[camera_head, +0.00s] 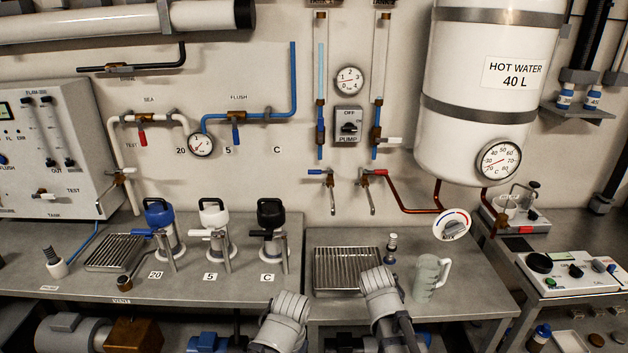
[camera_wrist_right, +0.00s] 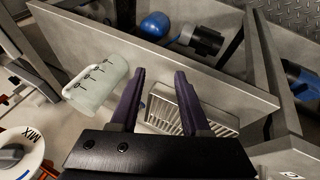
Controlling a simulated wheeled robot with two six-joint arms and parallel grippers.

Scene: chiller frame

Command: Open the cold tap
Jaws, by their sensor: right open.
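The cold tap is a brass wall tap with a blue lever (camera_head: 316,172) in the head view. Its lever points left and its spout (camera_head: 332,195) hangs down beside it. It stands to the left of a similar tap with a red lever (camera_head: 376,173). My right gripper (camera_wrist_right: 160,74) is open and empty in the right wrist view, with two dark fingers above the bench. It is apart from the tap, which does not show in that view. I cannot make out either gripper's fingers in the head view, only arm parts at the bottom.
A drip grate (camera_head: 347,268) lies below the taps; it also shows in the wrist view (camera_wrist_right: 213,112). A frosted mug (camera_head: 427,279) stands to its right. A mixing dial (camera_head: 452,225) and hot-water tank (camera_head: 488,120) are at right.

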